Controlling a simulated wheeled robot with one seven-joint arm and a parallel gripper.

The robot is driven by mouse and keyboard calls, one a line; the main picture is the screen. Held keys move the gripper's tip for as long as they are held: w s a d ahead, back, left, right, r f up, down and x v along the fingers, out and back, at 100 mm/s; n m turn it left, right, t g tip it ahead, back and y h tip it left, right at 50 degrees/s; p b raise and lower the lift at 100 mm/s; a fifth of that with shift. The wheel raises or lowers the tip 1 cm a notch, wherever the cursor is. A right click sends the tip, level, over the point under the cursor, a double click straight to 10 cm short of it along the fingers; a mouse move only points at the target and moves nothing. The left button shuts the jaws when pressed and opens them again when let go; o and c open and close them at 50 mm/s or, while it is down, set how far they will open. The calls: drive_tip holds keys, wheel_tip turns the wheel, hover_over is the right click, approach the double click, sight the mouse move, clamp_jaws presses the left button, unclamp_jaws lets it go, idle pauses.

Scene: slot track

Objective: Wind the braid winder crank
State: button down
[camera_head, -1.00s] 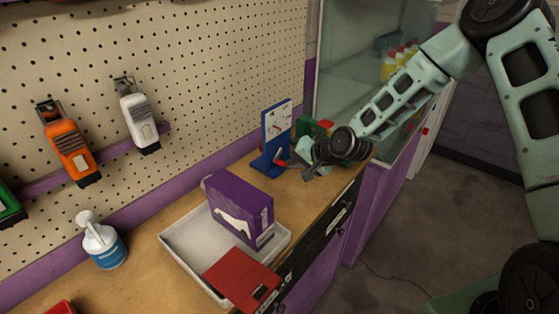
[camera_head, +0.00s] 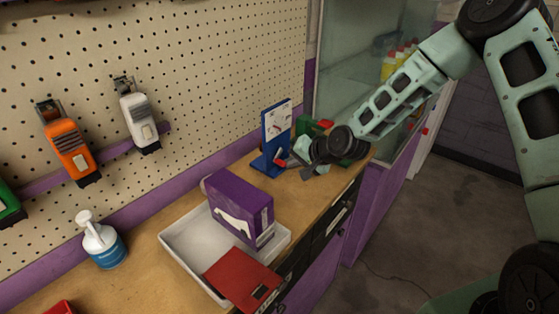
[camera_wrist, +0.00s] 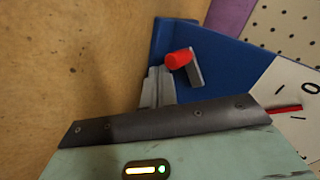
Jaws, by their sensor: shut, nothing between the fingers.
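The braid winder (camera_head: 270,162) is a blue upright stand with a white dial face (camera_head: 278,122) on the wooden bench. Its crank has a red knob (camera_wrist: 180,58) on a grey arm (camera_wrist: 195,75), low on the blue body in the wrist view. Part of the dial with a red pointer (camera_wrist: 285,109) shows at the right there. My gripper (camera_wrist: 158,88) is shut and empty, its fingertips just left of and below the knob in that view. I cannot tell whether they touch the crank. In the head view, my gripper (camera_head: 298,160) is close beside the winder's front.
A white tray (camera_head: 185,243) holds a purple box (camera_head: 238,210) and a red flat item (camera_head: 242,279). A green object (camera_head: 308,127) stands behind my gripper. A pump bottle (camera_head: 103,245) stands left. The pegboard (camera_head: 220,60) rises behind. Bare bench shows between tray and winder.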

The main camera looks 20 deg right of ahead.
drive_tip(key=shift+w+a, duration=0.2)
drive_tip(key=shift+w, duration=0.05)
drive_tip(key=shift+s+a, duration=0.1)
idle(0.3)
